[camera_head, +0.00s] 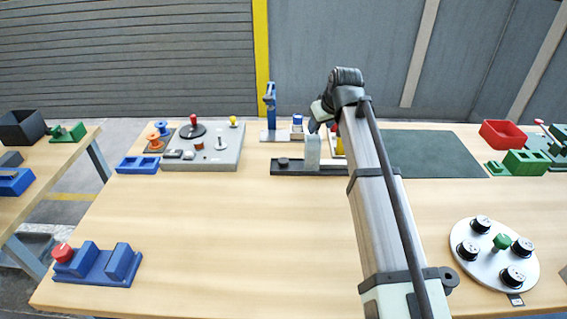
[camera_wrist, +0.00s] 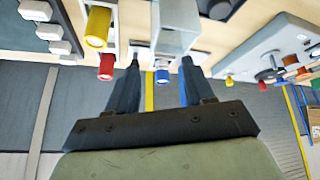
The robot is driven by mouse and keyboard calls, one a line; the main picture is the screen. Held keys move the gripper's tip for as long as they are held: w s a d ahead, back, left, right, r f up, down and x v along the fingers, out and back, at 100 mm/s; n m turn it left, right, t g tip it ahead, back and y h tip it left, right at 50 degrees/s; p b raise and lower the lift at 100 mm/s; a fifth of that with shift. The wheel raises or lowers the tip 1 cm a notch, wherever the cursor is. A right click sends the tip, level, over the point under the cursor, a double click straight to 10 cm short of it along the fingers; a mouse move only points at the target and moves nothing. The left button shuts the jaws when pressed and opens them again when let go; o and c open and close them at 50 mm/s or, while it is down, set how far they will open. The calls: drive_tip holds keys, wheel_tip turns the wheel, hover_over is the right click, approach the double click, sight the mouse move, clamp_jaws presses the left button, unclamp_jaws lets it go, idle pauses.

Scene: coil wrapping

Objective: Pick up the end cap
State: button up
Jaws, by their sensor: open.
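My gripper (camera_head: 322,112) is at the far side of the table, largely hidden by my own arm in the head view. In the wrist view my gripper (camera_wrist: 157,80) has its two dark fingers apart with nothing held. A blue cap-like piece (camera_wrist: 162,76) shows between the fingers; contact cannot be told. It also shows in the head view as a blue-topped piece (camera_head: 297,119). A red cylinder (camera_wrist: 106,67) and a yellow cylinder (camera_wrist: 97,28) are left of the fingers in the wrist view. Which piece is the end cap I cannot tell.
A pale upright block (camera_head: 312,150) stands on a dark base strip (camera_head: 285,168) close to my gripper. A blue upright tool (camera_head: 270,100) is behind. A grey board with knobs (camera_head: 215,155) is left, a dark green mat (camera_head: 430,153) right. The table's middle is clear.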

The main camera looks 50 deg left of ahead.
drive_tip(key=s+a+g+h, duration=0.1)
drive_tip(key=s+a, duration=0.2)
drive_tip(key=s, duration=0.6)
hover_over(283, 160)
drive_tip(key=d, duration=0.2)
drive_tip(key=shift+m, duration=0.3)
drive_tip(key=f, duration=0.8)
drive_tip(key=shift+s+d+f, duration=0.1)
drive_tip(key=shift+s+d, duration=0.05)
drive_tip(key=shift+s, duration=0.1)
drive_tip(key=shift+s+x, duration=0.1)
drive_tip(key=shift+x, duration=1.2)
drive_tip(key=shift+s+x, duration=0.15)
drive_tip(key=shift+x, duration=1.2)
drive_tip(key=shift+d+f, duration=0.1)
drive_tip(key=shift+d, duration=0.05)
drive_tip(key=c, duration=0.8)
wheel_tip(283, 160, up, 10)
